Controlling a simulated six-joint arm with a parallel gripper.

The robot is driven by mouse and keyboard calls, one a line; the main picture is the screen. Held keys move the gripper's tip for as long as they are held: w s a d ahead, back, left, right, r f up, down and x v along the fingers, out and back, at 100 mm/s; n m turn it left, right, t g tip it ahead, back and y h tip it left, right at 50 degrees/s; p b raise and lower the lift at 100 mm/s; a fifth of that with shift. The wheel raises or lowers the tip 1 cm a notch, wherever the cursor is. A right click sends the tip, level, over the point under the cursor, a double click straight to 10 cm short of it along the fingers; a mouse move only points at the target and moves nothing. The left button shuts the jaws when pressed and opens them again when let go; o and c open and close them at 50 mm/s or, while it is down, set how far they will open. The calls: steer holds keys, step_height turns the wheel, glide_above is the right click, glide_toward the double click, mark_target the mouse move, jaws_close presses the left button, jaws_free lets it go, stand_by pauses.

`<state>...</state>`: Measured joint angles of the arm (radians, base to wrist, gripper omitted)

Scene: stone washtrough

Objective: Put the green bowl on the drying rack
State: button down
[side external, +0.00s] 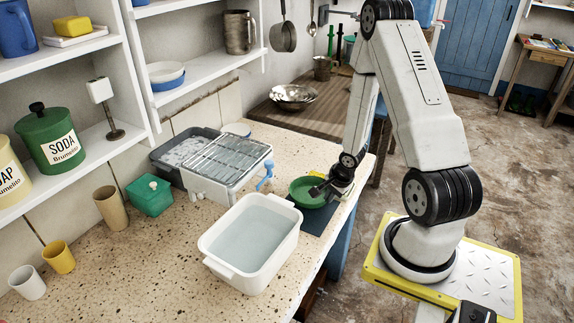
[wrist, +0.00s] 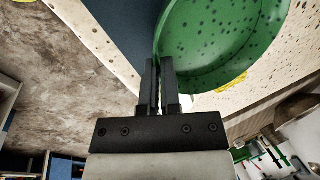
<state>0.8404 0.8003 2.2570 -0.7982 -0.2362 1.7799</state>
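The green bowl (side external: 307,194) is upright at the counter's right edge, over a dark blue mat (side external: 322,220); I cannot tell whether it touches the mat. It also shows in the wrist view (wrist: 222,42), speckled with dark spots inside. My gripper (side external: 322,190) is at the bowl's right side. In the wrist view my gripper (wrist: 159,72) has its fingers close together, one inside and one outside the bowl, pinching its rim. The wire drying rack (side external: 228,158) stands empty behind and left of the bowl, on a white tray.
A white basin of water (side external: 250,243) stands in front of the rack, left of the bowl. A grey tub (side external: 186,150), a blue tap-like handle (side external: 265,176) and a teal box (side external: 149,195) are near the rack. Cups stand at the left.

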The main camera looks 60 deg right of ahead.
steer(key=shift+f, duration=0.4)
steer(key=c, duration=0.8)
jaws_free()
steer(key=shift+f, duration=0.15)
steer(key=shift+v, duration=3.85)
steer(key=shift+a, duration=0.15)
